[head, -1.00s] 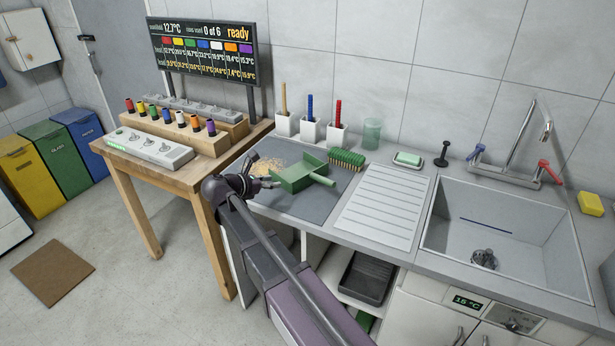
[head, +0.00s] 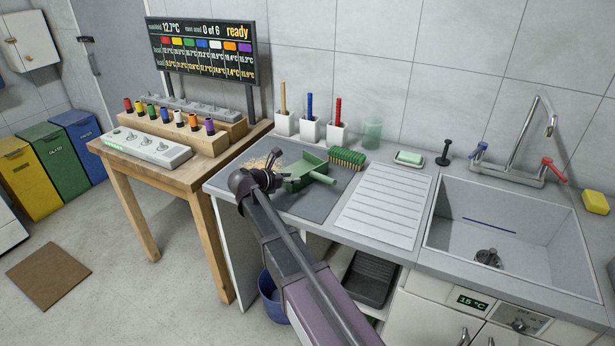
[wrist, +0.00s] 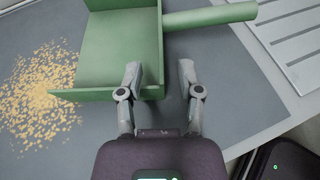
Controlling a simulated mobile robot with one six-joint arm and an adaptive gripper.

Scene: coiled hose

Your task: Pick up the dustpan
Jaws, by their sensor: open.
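The green dustpan (head: 308,168) lies on a grey mat (head: 325,202) on the counter, with its handle (head: 322,178) pointing right. The wrist view shows its flat pan (wrist: 115,45) and its round handle (wrist: 210,16) at the top. My gripper (wrist: 160,72) is open and empty. Its left finger shows over the pan and its right finger over the mat, with the dustpan's side wall between them in the picture. Whether either finger touches the wall is unclear. In the head view my gripper (head: 276,180) is partly hidden by its own wrist, at the dustpan's left.
Yellow crumbs (wrist: 45,95) lie on the mat left of the dustpan. A green brush (head: 347,158) lies behind the handle. A ribbed drainer (head: 385,208) and the sink (head: 505,235) are to the right. White cups with coloured handles (head: 310,130) stand behind.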

